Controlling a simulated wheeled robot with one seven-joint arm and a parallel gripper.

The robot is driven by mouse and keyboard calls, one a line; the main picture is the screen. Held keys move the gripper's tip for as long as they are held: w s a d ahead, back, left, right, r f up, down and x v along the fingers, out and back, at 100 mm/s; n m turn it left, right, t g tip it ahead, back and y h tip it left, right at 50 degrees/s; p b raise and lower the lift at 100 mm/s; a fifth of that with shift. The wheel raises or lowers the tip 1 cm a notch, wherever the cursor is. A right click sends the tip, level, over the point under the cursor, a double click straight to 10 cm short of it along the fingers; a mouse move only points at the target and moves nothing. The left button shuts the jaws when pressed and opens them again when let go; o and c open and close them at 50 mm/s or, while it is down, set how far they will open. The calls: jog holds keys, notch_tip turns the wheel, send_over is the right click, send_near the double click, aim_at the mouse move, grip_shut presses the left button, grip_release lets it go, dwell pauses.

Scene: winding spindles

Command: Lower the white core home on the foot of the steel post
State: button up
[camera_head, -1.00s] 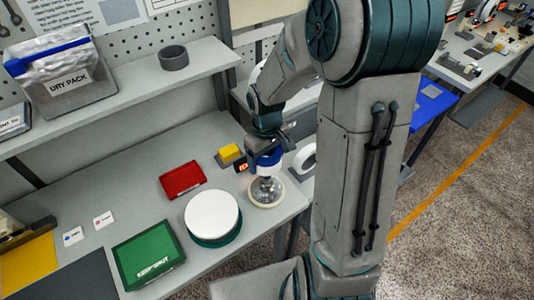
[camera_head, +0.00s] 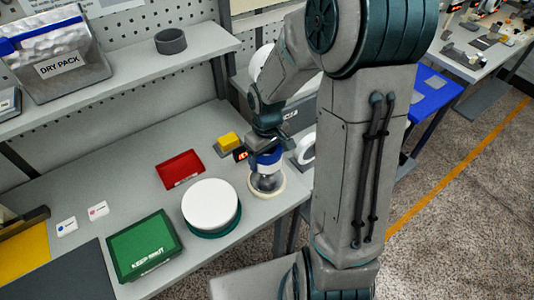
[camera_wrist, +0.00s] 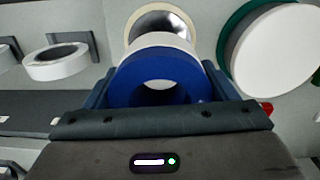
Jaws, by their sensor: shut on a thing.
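My gripper (camera_head: 266,143) is shut on the white core (camera_head: 265,168), which has a blue upper end (camera_head: 266,158). In the wrist view the blue end (camera_wrist: 138,82) faces the camera with its round hole open, and the white wall (camera_wrist: 158,40) shows behind it. One finger is on either side. Below the core in the head view is the round foot (camera_head: 268,190), a pale ring around shiny steel. It also shows past the core in the wrist view (camera_wrist: 160,13). The steel post is mostly hidden, so I cannot tell how far the core is over it.
A white disc on a green base (camera_head: 210,205) stands close to the left of the foot. A red tray (camera_head: 180,169), a yellow block (camera_head: 230,141) and a green box (camera_head: 145,246) lie nearby. A white ring (camera_head: 306,149) is at the right. The bench's front edge is close.

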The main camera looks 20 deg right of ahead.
jog(key=shift+f+b, duration=3)
jog(key=shift+f, duration=0.85)
jog(key=o, duration=1)
jog(key=shift+c, duration=0.2)
jog(key=shift+r, duration=0.15)
notch_tip(320, 180, up, 14)
jog(key=shift+f, duration=0.2)
jog(key=shift+s, duration=0.1)
